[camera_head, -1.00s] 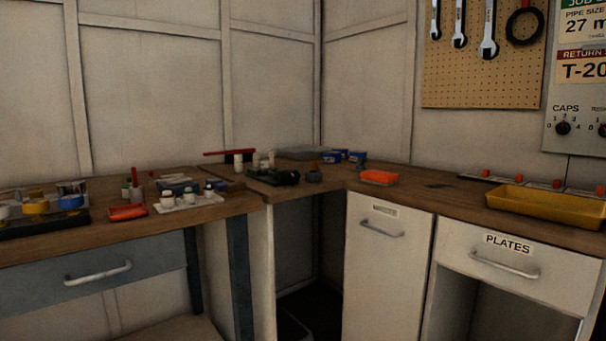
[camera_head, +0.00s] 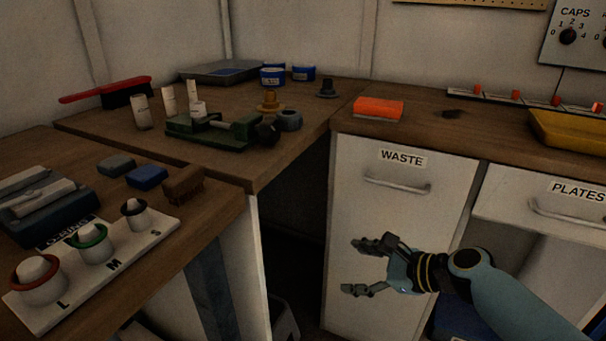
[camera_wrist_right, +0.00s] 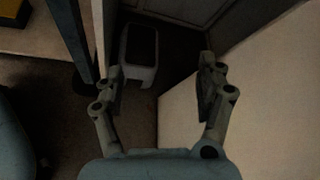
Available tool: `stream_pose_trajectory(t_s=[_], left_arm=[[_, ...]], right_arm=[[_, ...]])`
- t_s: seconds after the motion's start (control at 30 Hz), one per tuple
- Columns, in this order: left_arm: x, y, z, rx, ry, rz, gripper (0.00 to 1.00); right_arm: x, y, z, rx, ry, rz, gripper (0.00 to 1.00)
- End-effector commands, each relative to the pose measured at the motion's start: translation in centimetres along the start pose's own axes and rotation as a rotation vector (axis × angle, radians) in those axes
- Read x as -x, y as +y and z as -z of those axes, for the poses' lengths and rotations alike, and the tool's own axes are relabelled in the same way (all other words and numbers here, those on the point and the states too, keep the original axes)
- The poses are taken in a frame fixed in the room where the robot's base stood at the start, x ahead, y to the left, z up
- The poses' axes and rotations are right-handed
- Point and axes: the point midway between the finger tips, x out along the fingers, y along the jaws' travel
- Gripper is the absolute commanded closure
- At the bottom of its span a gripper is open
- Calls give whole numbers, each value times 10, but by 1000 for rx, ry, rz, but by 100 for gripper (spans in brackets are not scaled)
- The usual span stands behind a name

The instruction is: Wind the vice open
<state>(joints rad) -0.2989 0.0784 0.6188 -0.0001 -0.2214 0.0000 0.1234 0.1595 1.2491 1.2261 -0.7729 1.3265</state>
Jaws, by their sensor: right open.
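The green vice (camera_head: 215,132) lies on the wooden corner bench, its dark round end (camera_head: 267,132) pointing right toward the bench's front edge. Whether its jaws are apart is too small to tell. My right gripper (camera_head: 362,268) is in front of the WASTE drawer cabinet, below bench height, to the right of and lower than the vice. It is open and empty; in the right wrist view its two fingers (camera_wrist_right: 160,85) stand wide apart with nothing between them. My left gripper is not in view.
White cylinders (camera_head: 168,99) stand behind the vice; a grey ring part (camera_head: 289,120) and a brass part (camera_head: 270,102) sit close to its right. An orange box (camera_head: 378,108) lies farther right. An O-ring board (camera_head: 95,270) is at front left. A bin (camera_wrist_right: 140,52) stands on the floor.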

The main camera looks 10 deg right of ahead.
Motion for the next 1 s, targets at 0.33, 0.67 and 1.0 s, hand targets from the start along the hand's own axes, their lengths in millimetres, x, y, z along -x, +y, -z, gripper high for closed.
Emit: stream_pose_trajectory(t_s=[0.33, 0.67, 1.0], left_arm=[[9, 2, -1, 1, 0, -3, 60], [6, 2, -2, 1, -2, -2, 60], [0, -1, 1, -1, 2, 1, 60]], right_arm=[[54, -104, -215, -432, -530, -96, 28], [19, -107, -250, -458, -562, -113, 28], [-27, -108, -277, -456, -557, -112, 28]])
